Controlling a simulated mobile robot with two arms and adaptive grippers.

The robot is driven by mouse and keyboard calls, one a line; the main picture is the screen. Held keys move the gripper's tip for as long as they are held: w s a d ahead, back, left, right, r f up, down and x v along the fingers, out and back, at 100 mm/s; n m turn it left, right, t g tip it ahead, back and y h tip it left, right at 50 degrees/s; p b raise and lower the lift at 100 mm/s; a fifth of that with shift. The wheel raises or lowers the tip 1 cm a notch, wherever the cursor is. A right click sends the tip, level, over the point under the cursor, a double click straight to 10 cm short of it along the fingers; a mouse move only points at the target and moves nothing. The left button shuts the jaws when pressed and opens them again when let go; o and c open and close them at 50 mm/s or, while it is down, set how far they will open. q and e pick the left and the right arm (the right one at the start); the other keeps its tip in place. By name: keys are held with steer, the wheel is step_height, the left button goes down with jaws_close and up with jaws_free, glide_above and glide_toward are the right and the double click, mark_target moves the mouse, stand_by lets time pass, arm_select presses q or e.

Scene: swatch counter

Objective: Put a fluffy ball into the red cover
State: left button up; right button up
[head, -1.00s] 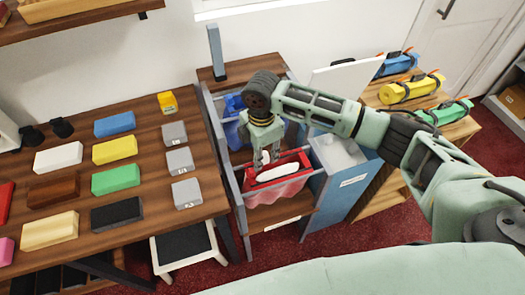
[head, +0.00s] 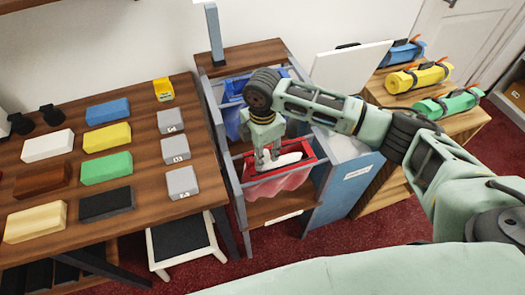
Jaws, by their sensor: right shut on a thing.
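The red cover (head: 308,150) shows as a red frame with a pinkish bag hanging below it, set in a grey rack. A white, elongated thing (head: 290,159) lies within the frame's outline. It may be the fluffy ball, but I cannot make out its texture. My right gripper (head: 268,164) points down over the left part of the red frame. It is shut at the left end of the white thing, and its fingers hide part of it. I cannot tell whether the white thing touches the cover. My left gripper is out of view.
A blue bag (head: 233,121) hangs behind the red one in the rack. The wooden table (head: 140,200) at left holds several coloured blocks. A low dark-topped stool (head: 183,243) stands in front.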

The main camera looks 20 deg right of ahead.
steer(key=shift+f+p, duration=0.25)
steer(key=shift+p, duration=0.15)
stand_by(0.3)
steer(key=o, duration=0.8)
steer(key=shift+c, duration=0.2)
steer(key=o, duration=0.6)
steer(key=shift+c, duration=0.2)
step_height(320, 180, up, 6)
steer(key=p, duration=0.7)
